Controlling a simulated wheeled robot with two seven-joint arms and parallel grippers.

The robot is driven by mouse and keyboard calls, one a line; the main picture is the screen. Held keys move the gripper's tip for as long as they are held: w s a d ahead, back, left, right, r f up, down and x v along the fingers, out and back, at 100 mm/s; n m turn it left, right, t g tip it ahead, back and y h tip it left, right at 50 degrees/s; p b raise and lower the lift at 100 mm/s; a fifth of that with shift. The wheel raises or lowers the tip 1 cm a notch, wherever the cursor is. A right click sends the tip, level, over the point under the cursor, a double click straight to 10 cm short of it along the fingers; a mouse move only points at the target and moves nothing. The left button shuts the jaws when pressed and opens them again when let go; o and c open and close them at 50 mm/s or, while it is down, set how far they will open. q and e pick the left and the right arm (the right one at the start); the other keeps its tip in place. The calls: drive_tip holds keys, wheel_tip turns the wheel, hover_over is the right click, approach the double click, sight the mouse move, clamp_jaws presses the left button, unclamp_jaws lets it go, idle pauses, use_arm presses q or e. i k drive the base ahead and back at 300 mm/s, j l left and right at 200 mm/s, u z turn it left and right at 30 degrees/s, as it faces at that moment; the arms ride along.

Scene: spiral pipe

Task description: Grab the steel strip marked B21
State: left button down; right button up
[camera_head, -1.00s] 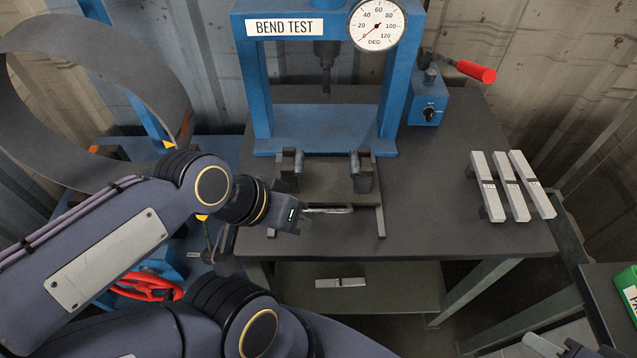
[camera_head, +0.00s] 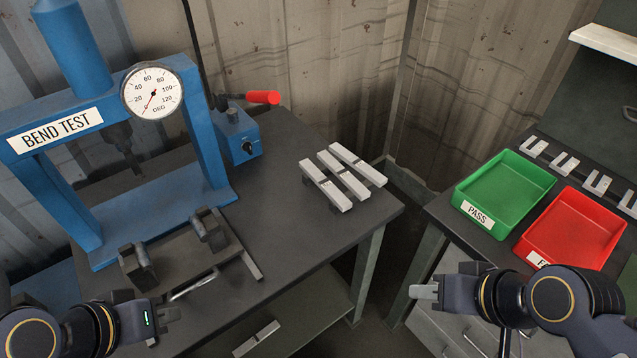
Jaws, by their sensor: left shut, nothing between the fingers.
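Three pale steel strips lie side by side on the dark bench right of the press: a left strip (camera_head: 325,186), a middle strip (camera_head: 343,173) and a right strip (camera_head: 358,165). Each has a small dark mark, too small to read, so I cannot tell which is B21. Another pale strip (camera_head: 256,338) lies on the lower shelf. My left gripper (camera_head: 170,314) is shut and empty at the lower left, in front of the press fixture and away from the three strips. My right gripper (camera_head: 425,291) is at the lower right, left of the red tray; its finger gap is unclear.
The blue bend-test press (camera_head: 205,160) stands at the left, with a dark fixture (camera_head: 250,266) before it. A green PASS tray (camera_head: 507,187) and a red tray (camera_head: 572,228) sit on the right bench.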

sight(324, 182)
drive_tip(key=i+l+u, duration=0.15)
drive_tip(key=l+u, duration=0.2)
drive_tip(key=i+l+u, duration=0.1)
drive_tip(key=l+u, duration=0.55)
drive_tip(key=i+l, duration=0.05)
